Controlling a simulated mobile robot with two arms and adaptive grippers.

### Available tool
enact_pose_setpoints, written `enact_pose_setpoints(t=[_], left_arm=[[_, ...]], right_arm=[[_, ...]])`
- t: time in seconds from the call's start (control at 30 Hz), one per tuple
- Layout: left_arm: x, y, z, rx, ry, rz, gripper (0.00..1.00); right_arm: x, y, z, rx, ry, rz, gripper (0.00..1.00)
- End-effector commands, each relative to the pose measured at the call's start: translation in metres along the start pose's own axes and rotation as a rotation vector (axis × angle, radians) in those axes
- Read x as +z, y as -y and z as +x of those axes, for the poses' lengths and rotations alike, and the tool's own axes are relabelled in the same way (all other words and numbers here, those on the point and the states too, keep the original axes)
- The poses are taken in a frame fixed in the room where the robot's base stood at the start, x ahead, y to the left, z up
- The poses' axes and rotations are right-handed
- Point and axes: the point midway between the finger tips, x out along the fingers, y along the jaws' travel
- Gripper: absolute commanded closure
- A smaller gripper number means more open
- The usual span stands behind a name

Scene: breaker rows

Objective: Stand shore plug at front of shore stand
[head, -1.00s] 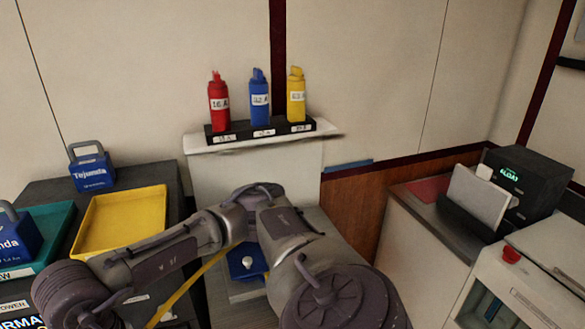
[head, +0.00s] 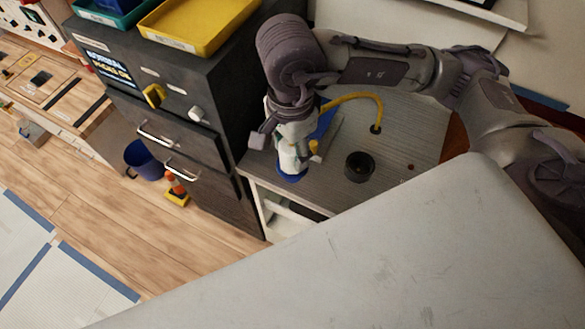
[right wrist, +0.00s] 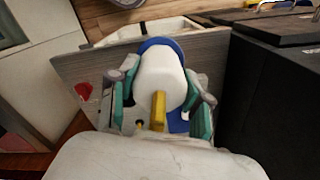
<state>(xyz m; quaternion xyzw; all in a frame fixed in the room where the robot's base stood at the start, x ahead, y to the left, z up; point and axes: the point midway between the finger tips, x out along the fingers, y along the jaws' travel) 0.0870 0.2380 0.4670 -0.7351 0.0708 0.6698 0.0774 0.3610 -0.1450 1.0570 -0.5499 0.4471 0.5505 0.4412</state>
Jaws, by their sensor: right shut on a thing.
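My right gripper (head: 290,150) is shut on the shore plug, which has a white body (right wrist: 160,80) and a blue ring (head: 292,178). The plug is over the front left part of the grey ribbed counter, blue ring down. I cannot tell whether the ring touches the counter. In the right wrist view, the green fingers of my gripper (right wrist: 163,102) lie on both sides of the white body, with a yellow piece between them. A blue piece (head: 326,124), perhaps the shore stand, is partly hidden behind the plug. My left gripper is out of view.
A yellow cable (head: 368,96) arches down to a hole in the counter (head: 405,135). A black round socket (head: 360,167) sits right of the plug. A dark cabinet (head: 190,75) with a yellow tray (head: 195,28) stands to the left. A blue bin (head: 143,158) is on the floor.

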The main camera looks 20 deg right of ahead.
Motion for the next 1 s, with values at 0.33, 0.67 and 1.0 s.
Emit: enact_pose_setpoints(t=[0.33,0.67,1.0], left_arm=[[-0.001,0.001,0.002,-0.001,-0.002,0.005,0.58],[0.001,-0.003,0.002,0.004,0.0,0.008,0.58],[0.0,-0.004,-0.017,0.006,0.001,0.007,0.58]], right_arm=[[0.024,-0.006,-0.007,-0.003,0.007,0.743,0.82],[0.028,-0.001,-0.004,-0.001,0.009,1.01,0.82],[0.004,0.067,0.035,-0.001,0.006,1.016,0.82]])
